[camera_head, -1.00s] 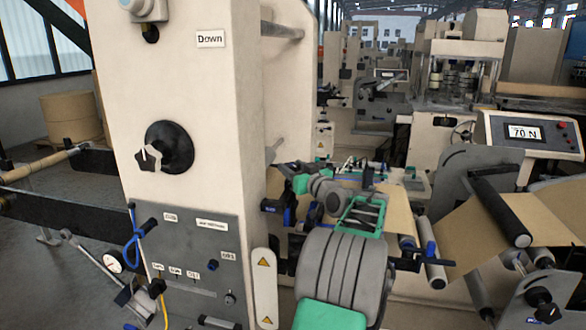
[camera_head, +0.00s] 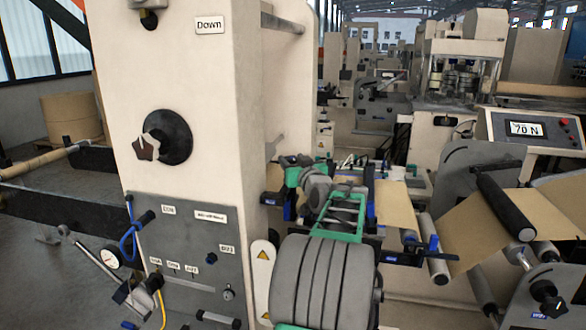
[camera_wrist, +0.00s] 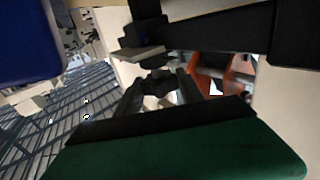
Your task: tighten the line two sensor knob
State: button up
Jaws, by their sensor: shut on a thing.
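In the wrist view a small dark knob (camera_wrist: 157,80) sits between the dark fingers of my gripper (camera_wrist: 158,88), which is shut on it. I take this for the sensor knob; no label on it shows. A dark bar and a thin pale plate (camera_wrist: 142,53) lie just beyond it. In the head view my grey and green arm reaches to the web area right of the cream column (camera_head: 215,95). My fingertips and the held knob cannot be made out there.
In the wrist view a large blue part (camera_wrist: 30,40) is close at the left. In the head view a black dial (camera_head: 178,137) is on the column, above a grey control panel (camera_head: 185,250). Brown web (camera_head: 465,230), a roller (camera_head: 505,208) and a "70 N" display (camera_head: 525,128) are at the right.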

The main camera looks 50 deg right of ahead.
jog(key=m+g+h+b, duration=0.1)
jog(key=h+b, duration=0.1)
jog(key=m+g+h+b, duration=0.2)
jog(key=shift+w+a+f+m+g, duration=0.1)
jog(key=shift+w+a+m+g, duration=0.1)
jog(key=shift+m+g, duration=0.1)
jog(key=shift+r+m+g+h+b, duration=0.2)
jog(key=shift+m+g+h+b, duration=0.45)
jog(key=shift+g, duration=0.25)
jog(key=shift+r+m+g+h, duration=0.15)
jog(key=shift+m+g+h, duration=0.2)
jog(key=shift+g, duration=0.05)
jog(key=shift+s+r, duration=0.1)
jog(key=o, duration=1)
jog(key=shift+d, duration=0.1)
jog(key=o, duration=0.4)
jog(key=shift+f, duration=0.2)
jog(key=b+v, duration=0.2)
jog(key=v, duration=0.5)
jog(key=shift+s+a, duration=0.15)
jog(key=shift+a, duration=0.2)
